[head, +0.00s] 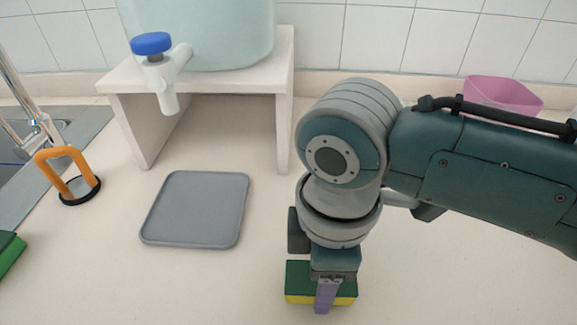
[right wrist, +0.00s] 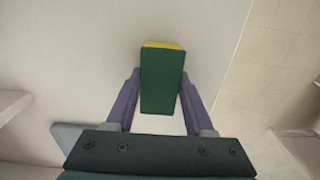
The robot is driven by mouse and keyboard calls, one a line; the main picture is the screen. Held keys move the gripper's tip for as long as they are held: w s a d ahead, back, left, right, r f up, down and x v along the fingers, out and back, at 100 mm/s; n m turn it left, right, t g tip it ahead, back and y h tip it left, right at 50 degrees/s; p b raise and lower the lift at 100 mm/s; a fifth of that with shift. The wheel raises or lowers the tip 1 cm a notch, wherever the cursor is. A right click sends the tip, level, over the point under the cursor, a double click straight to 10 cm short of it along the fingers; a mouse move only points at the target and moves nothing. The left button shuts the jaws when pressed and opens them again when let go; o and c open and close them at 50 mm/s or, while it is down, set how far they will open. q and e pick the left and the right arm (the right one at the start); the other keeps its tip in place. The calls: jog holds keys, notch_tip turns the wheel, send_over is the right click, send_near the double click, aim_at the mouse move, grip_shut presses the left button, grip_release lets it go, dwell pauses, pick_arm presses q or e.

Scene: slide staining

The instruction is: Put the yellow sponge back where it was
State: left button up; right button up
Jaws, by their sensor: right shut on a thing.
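The yellow sponge (head: 342,299) has a dark green top layer and a yellow layer beneath. It is at the bottom of the head view, right of centre, partly hidden by my right gripper (head: 324,294). In the right wrist view the sponge (right wrist: 162,85) shows its green face with a thin yellow edge at the far end. My right gripper's purple fingers (right wrist: 161,84) are shut on its two long sides. I cannot tell whether the sponge touches the counter. My left gripper is in neither view.
A grey tray (head: 195,209) lies on the counter, left of my right arm. Behind it, a white stand (head: 130,87) carries a water tank (head: 215,30) with a blue-capped tap. An orange-handled item (head: 68,175), the sink edge and a green block (head: 9,252) are left; a pink container (head: 503,94) is back right.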

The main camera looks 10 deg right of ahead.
jog(key=o, duration=0.8)
jog(key=shift+f, duration=0.15)
jog(key=o, duration=0.5)
jog(key=shift+r, duration=0.35)
notch_tip(320, 180, up, 12)
jog(key=p, duration=0.3)
jog(key=s+a+f+m+t+y, duration=0.1)
jog(key=s+a+f+m+y, duration=0.15)
jog(key=s+m, duration=0.25)
jog(key=s+d+m+t+h, duration=0.2)
jog(key=s+d+m, duration=0.5)
jog(key=d, duration=0.4)
jog(key=shift+d+m+t, duration=0.3)
jog(key=shift+d+m, duration=0.1)
